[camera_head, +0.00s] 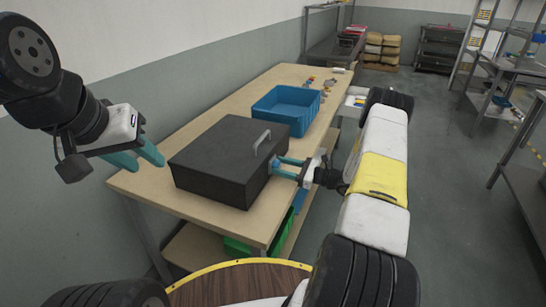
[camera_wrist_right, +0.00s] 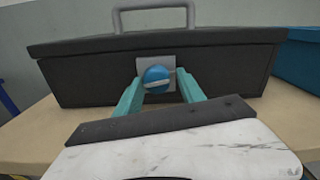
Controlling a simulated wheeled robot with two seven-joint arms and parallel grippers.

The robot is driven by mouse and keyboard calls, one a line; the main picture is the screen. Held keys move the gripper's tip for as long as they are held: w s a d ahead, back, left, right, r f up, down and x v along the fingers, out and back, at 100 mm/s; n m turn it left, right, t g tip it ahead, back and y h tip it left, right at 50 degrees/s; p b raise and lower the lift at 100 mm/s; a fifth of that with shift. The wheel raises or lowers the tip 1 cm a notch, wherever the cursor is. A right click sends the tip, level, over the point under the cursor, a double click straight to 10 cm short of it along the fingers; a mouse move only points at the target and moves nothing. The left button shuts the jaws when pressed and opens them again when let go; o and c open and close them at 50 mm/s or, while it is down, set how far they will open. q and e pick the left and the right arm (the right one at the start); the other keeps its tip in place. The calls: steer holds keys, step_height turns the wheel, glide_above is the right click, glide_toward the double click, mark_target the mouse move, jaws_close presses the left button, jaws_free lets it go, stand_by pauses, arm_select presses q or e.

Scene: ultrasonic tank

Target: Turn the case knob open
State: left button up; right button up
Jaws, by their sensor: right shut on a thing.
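The black case (camera_head: 222,160) lies closed on the wooden table, with a grey handle (camera_head: 262,142) on its lid. In the right wrist view its front (camera_wrist_right: 85,78) carries a blue round knob (camera_wrist_right: 157,79) on a grey plate (camera_wrist_right: 173,62). The pale bar across the knob lies nearly level, slightly tilted. My right gripper (camera_wrist_right: 158,90) has its teal fingers on either side of the knob and is shut on it. It also shows in the head view (camera_head: 281,167), where it hides the knob. My left gripper (camera_head: 149,164) is open and empty in the air, left of the case.
A blue crate (camera_head: 287,121) stands behind the case on the table. Small objects (camera_head: 310,82) lie at the table's far end. A green bin (camera_head: 240,247) sits on the lower shelf. Table (camera_head: 150,187) is bare left of the case. Open floor lies to the right.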

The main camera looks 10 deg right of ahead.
steer(key=n, duration=0.4)
steer(key=shift+s+a+f+n, duration=0.2)
steer(key=shift+s+n, duration=0.1)
steer(key=shift+s, duration=0.05)
steer(key=n, duration=0.3)
steer(key=shift+n, duration=0.3)
steer(key=n, duration=0.3)
steer(key=shift+f+n, duration=0.1)
steer(key=shift+n, duration=0.2)
steer(key=n, duration=0.4)
steer(key=shift+d, duration=0.1)
steer(key=shift+n, duration=0.3)
steer(key=o, duration=1)
steer(key=shift+o, duration=0.8)
steer(key=shift+w, duration=0.1)
steer(key=shift+w+r, duration=0.1)
steer(key=shift+r, duration=0.2)
